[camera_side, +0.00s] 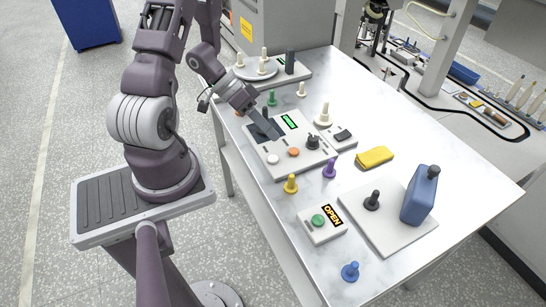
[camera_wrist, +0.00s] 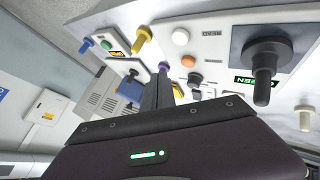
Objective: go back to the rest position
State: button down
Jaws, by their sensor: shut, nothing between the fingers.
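My gripper (camera_side: 275,133) is shut and empty, with its fingers low over the left part of a light grey control panel (camera_side: 267,174). In the wrist view its closed fingers (camera_wrist: 158,88) point away over the panel. The panel carries a lit green display (camera_side: 290,121), a white button (camera_side: 272,159), an orange button (camera_side: 294,152) and a black knob (camera_side: 312,142). A large black knob (camera_wrist: 264,68) on a dark square shows close by in the wrist view. Whether the fingertips touch the panel, I cannot tell.
Yellow (camera_side: 291,184), purple (camera_side: 329,168), green (camera_side: 272,98) and blue (camera_side: 350,271) bobbins stand around the panel. A box with an OPEN display (camera_side: 332,215), a yellow block (camera_side: 374,157) and a blue bottle (camera_side: 421,195) on a board (camera_side: 390,235) are nearer the front. The table's right side is clear.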

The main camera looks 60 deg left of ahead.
jog(key=w+a+r+t+y, duration=0.1)
jog(key=w+a+r+y, duration=0.1)
jog(key=w+r+y, duration=0.45)
jog(key=w+a+r+t+y, duration=0.1)
jog(key=a+r+y, duration=0.25)
jog(key=r, duration=0.55)
jog(key=s+d+r+g+h, duration=0.1)
jog(key=s+d+r, duration=0.3)
jog(key=s+d, duration=0.5)
jog(key=s+d+r+g+h, duration=0.1)
jog(key=s+d+r+h, duration=0.1)
jog(key=s+d, duration=0.7)
jog(key=shift+s+d+r+n+g, duration=0.35)
jog(key=shift+d+r, duration=0.4)
jog(key=shift+r, duration=0.15)
